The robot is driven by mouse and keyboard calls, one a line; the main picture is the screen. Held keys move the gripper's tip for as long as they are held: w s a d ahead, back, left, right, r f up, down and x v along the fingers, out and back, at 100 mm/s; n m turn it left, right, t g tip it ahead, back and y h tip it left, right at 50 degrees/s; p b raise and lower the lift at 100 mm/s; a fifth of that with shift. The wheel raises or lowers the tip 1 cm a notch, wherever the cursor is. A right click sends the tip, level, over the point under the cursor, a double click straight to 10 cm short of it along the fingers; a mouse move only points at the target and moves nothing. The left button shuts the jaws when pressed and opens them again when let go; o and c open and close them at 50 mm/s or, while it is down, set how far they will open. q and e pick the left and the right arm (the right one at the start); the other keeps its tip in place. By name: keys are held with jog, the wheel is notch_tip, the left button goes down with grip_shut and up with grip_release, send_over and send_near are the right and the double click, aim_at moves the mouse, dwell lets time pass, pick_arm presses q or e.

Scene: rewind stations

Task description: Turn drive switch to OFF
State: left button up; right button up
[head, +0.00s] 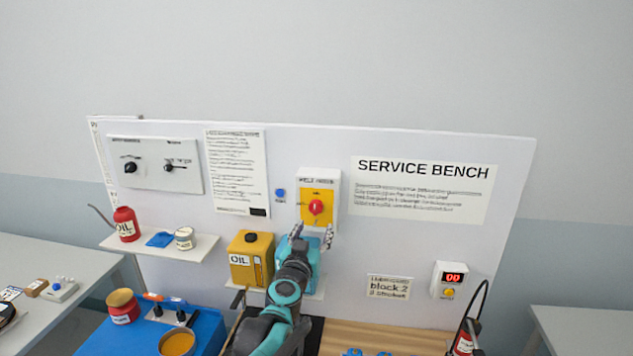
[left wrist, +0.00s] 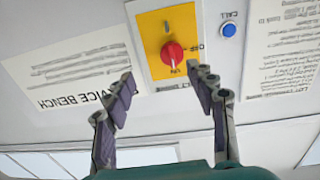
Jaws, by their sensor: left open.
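The switch is a red rotary knob (head: 316,207) on a yellow plate (head: 328,221), in a white housing on the upright board. In the left wrist view the red knob (left wrist: 173,54) shows near the top, on the yellow plate (left wrist: 151,24). OFF is printed to its right there, and a light mark sits at the knob's lower edge. My left gripper (head: 312,233) is open and empty, just below the knob in the head view. In the left wrist view its fingers (left wrist: 163,82) are spread to either side, short of the knob. My right gripper is not in view.
A blue call button (head: 280,195) is left of the switch. A yellow oil can (head: 251,259) stands on a shelf beside my left arm. A panel with two black knobs (head: 154,165) is at upper left. A counter box (head: 450,280) is at right.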

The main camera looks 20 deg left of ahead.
aim_at(315, 209)
pick_arm(q)
jog(key=shift+y, duration=0.5)
jog(key=x, duration=0.3)
jog(key=a+x, duration=0.1)
jog(key=x, duration=0.2)
jog(key=r+x, duration=0.1)
jog(key=x, duration=0.2)
jog(key=shift+s+a, duration=0.2)
jog(key=shift+n, duration=0.3)
jog(key=c, duration=1.2)
